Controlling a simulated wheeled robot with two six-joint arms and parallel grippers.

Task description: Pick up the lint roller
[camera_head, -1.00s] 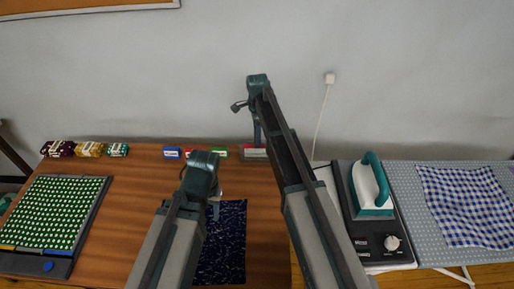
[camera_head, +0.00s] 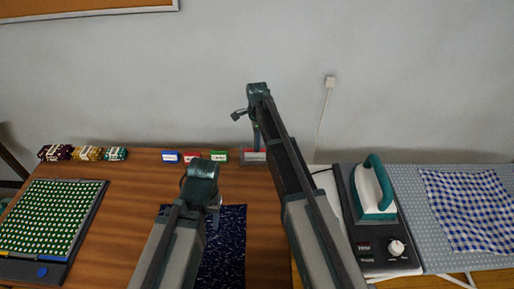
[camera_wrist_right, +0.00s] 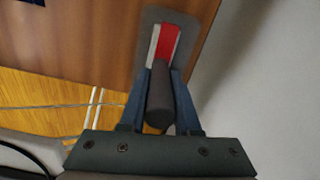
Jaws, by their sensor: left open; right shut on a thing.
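The lint roller shows in the right wrist view as a dark grey handle (camera_wrist_right: 160,100) between the two blue fingers of my right gripper (camera_wrist_right: 161,76). The gripper is shut on this handle. A red block with a white strip (camera_wrist_right: 166,42) lies beyond the handle's end, over a grey plate (camera_wrist_right: 150,20). In the head view my right gripper (camera_head: 257,143) points down at the grey and red thing (camera_head: 254,156) at the table's back right. I cannot tell whether the roller is clear of it. My left gripper (camera_head: 214,208) is open above the dark blue speckled cloth (camera_head: 228,245), partly hidden by its arm.
Small blue, red and green boxes (camera_head: 192,156) stand left of my right gripper. Several bundles (camera_head: 84,153) sit at the back left, behind a green dotted board (camera_head: 50,215). An iron (camera_head: 373,190) stands on a dark base at the right. The wall is close behind.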

